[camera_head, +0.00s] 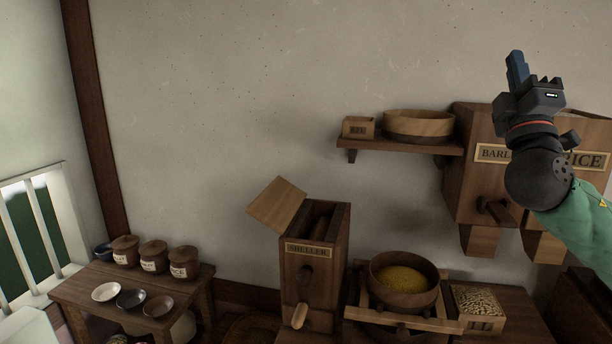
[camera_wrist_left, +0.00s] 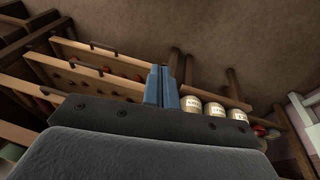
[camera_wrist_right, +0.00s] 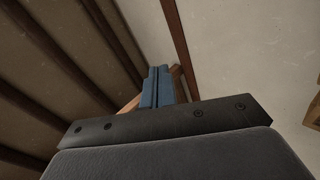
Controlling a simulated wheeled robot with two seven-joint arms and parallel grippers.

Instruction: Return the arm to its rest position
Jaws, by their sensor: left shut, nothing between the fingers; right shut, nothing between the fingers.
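My right gripper (camera_head: 516,68) is raised at the upper right of the head view, in front of the wall and above the barley and rice boxes. Its blue fingers point up and are shut with nothing between them. In the right wrist view the same fingers (camera_wrist_right: 157,88) lie together against the dark ceiling beams and pale wall. My left gripper is outside the head view. In the left wrist view its blue fingers (camera_wrist_left: 162,88) are together and empty, with shelves and labelled jars beyond them.
A wooden sheller (camera_head: 312,278) with a tilted lid stands at the lower middle. Beside it are a bowl of yellow grain (camera_head: 405,281) and a grain box (camera_head: 481,322). A wall shelf (camera_head: 405,147) holds a small box and round tub. A side table (camera_head: 75,291) carries jars and dishes.

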